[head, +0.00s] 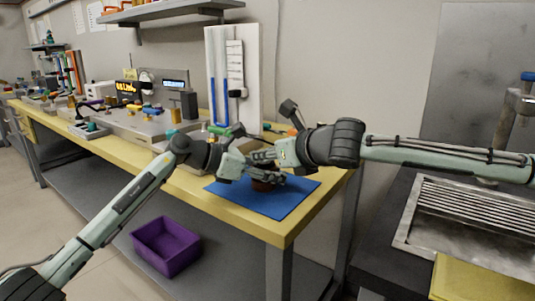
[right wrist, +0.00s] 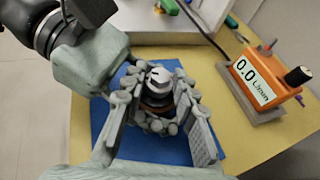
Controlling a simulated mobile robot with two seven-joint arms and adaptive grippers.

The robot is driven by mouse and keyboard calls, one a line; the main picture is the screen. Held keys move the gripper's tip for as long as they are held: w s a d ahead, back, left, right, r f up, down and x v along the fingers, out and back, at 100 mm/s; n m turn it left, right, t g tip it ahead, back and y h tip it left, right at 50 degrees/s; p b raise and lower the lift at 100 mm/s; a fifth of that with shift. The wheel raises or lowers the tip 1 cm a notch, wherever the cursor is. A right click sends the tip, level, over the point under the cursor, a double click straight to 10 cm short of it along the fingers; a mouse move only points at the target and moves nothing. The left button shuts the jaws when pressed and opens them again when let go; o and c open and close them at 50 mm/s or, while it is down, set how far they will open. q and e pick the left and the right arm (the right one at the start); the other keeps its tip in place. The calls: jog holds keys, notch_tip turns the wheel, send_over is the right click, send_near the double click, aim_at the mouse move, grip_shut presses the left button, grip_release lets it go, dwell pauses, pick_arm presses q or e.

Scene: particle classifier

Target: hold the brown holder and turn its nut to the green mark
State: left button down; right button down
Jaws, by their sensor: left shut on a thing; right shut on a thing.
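The brown holder (head: 262,186) stands on the blue mat (head: 292,200) near the bench's front corner, mostly covered by my grippers. In the right wrist view its brown band (right wrist: 154,102) shows below a grey nut (right wrist: 160,77) with a dark mark on top. My left gripper (head: 268,180) is shut around the holder, low down; its fingers also show in the right wrist view (right wrist: 155,125). My right gripper (head: 264,157) is above it, its fingers on both sides of the nut and shut on it. I cannot make out a green mark.
An orange flow meter (right wrist: 262,78) reading 0.0 L/min stands beside the mat. A white panel with blue tubes (head: 220,80) stands behind on the yellow bench (head: 275,230). A purple bin (head: 165,247) sits on the lower shelf. A metal sink (head: 470,215) is at right.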

jog(key=m+h, duration=0.1)
jog(key=h, duration=0.1)
jog(key=m+t+h, duration=0.1)
jog(key=m, duration=0.1)
jog(key=shift+s+a+t+h, duration=0.15)
jog(key=shift+a+t+h, duration=0.15)
jog(key=shift+a+h, duration=0.1)
jog(key=shift+m+t+h, duration=0.3)
jog(key=shift+m+h, duration=1.4)
jog(key=c, duration=1.2)
grip_release()
jog(key=shift+o, duration=0.2)
jog(key=shift+a, duration=0.1)
